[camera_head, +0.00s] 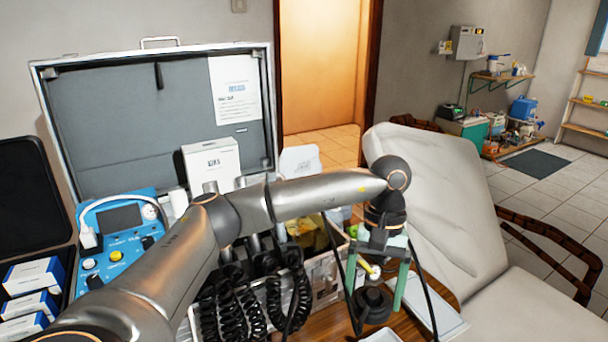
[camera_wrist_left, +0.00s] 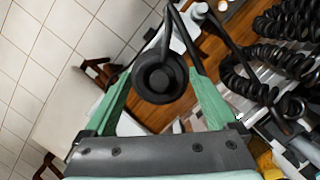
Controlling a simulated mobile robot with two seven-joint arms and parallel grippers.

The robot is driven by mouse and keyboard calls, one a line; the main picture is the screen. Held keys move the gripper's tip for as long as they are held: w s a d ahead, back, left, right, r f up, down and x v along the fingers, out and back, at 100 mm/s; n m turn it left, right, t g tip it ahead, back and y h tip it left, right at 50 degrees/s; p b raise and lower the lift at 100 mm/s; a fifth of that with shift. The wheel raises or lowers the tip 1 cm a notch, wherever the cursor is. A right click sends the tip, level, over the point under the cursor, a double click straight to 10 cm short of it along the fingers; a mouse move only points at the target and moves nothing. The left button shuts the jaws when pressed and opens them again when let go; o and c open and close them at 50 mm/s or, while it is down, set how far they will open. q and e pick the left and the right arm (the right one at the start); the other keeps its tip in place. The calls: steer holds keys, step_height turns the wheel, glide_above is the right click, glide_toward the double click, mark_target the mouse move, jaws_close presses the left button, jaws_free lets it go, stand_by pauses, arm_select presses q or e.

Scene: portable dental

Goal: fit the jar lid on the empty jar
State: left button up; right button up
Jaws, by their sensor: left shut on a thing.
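My left gripper (camera_head: 374,292) has green fingers and reaches down over the wooden table beside the case. It is shut on a black round piece with a raised round centre, which I take to be the jar lid (camera_head: 372,305). In the left wrist view the lid (camera_wrist_left: 160,78) sits between the fingertips, its ringed face toward the camera. I cannot make out the empty jar in either view; anything directly under the lid is hidden. My right gripper is not in view.
The open metal case (camera_head: 160,100) stands at the left, with coiled black hoses (camera_head: 290,300) close to my left arm. A blue device (camera_head: 118,240) is in front of its lid. A cream dental chair (camera_head: 440,200) is just right of the gripper. A pale tray (camera_head: 435,310) lies on the wooden table.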

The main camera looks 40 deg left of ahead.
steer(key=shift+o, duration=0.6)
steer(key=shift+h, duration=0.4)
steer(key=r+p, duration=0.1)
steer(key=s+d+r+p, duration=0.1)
steer(key=p, duration=0.1)
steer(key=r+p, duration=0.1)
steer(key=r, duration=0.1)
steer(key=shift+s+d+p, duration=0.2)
steer(key=shift+p, duration=0.15)
arm_select(q)
steer(key=w+a+r+n+t, duration=0.2)
steer(key=w+a+r+n, duration=0.1)
steer(key=a+n, duration=0.8)
steer(key=w+a+r+n+t, duration=0.3)
steer(key=w+a+n, duration=0.1)
steer(key=a+n, duration=0.7)
steer(key=shift+w+a+r+n+b, duration=0.15)
steer(key=shift+w+a+n+b, duration=0.1)
steer(key=shift+a+n+b, duration=0.15)
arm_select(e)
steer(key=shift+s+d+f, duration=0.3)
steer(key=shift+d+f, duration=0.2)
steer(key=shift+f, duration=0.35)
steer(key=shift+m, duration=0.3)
arm_select(q)
steer(key=shift+f+p, duration=0.25)
steer(key=shift+p, duration=0.1)
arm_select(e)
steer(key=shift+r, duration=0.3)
